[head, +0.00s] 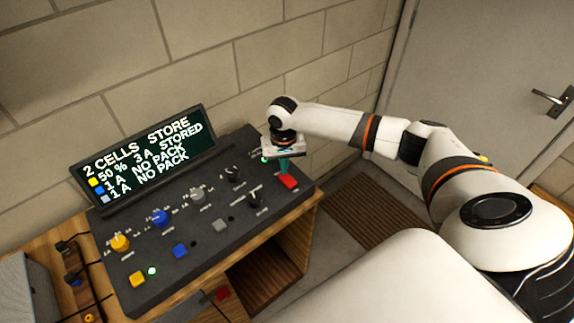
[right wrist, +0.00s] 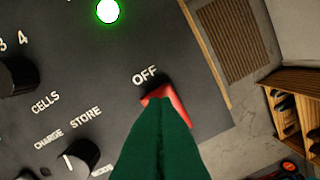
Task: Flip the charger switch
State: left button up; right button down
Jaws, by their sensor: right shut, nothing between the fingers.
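The charger (head: 180,262) is a dark sloped panel with a lit display (head: 150,152) reading "2 CELLS STORE", "50 % 3 A STORED" and two "NO PACK" lines. Its red switch (head: 288,182) sits at the panel's right end. In the right wrist view the red switch (right wrist: 176,101) lies beside the word OFF, partly hidden by my fingers. My right gripper (head: 284,166) is shut and empty, pointing down at the switch. Its green fingertips (right wrist: 158,106) overlap the switch's near part; I cannot tell whether they touch. A green light (right wrist: 107,10) glows near the switch. My left gripper is not in view.
Several knobs and coloured buttons cover the panel, including a yellow knob (head: 120,242) and a blue knob (head: 160,218). The charger stands on a wooden bench (head: 297,240) against a block wall (head: 230,60). A grey door (head: 475,85) is at the right.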

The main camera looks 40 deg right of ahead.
jog(key=shift+f+b, duration=0.3)
jog(key=shift+f, duration=0.55)
dwell(0.3)
notch_tip(320, 180, up, 5)
jog(key=p, duration=0.5)
jog(key=shift+p, duration=0.4)
jog(key=shift+r, duration=1.05)
